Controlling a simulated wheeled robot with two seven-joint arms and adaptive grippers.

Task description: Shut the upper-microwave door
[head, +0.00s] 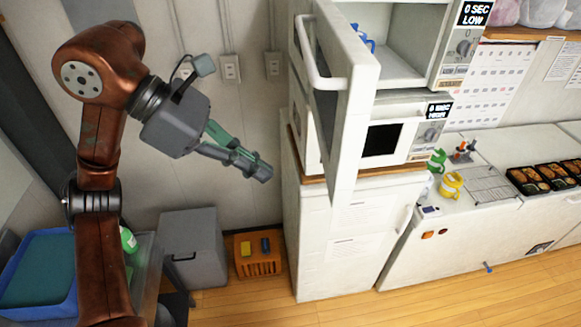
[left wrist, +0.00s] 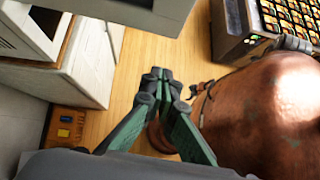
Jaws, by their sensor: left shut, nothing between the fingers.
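The upper microwave (head: 409,36) stands on top of the lower microwave. Its white door (head: 357,103) hangs wide open toward me, with a curved white handle (head: 315,58) on its outer face. The open cavity shows, with something blue inside at its left. My left gripper (head: 262,172) is shut and empty, to the left of the open door and lower than its handle, apart from it in the picture. In the left wrist view the left gripper's fingertips (left wrist: 161,75) meet over the wooden floor. My right gripper is not clearly seen in either view.
The lower microwave (head: 409,118) is closed and sits on a white cabinet (head: 345,235). A counter to the right holds yellow and green cups, a wire rack (head: 490,188) and bento trays (head: 545,177). A grey bin (head: 194,248) and an orange crate (head: 258,263) stand on the floor.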

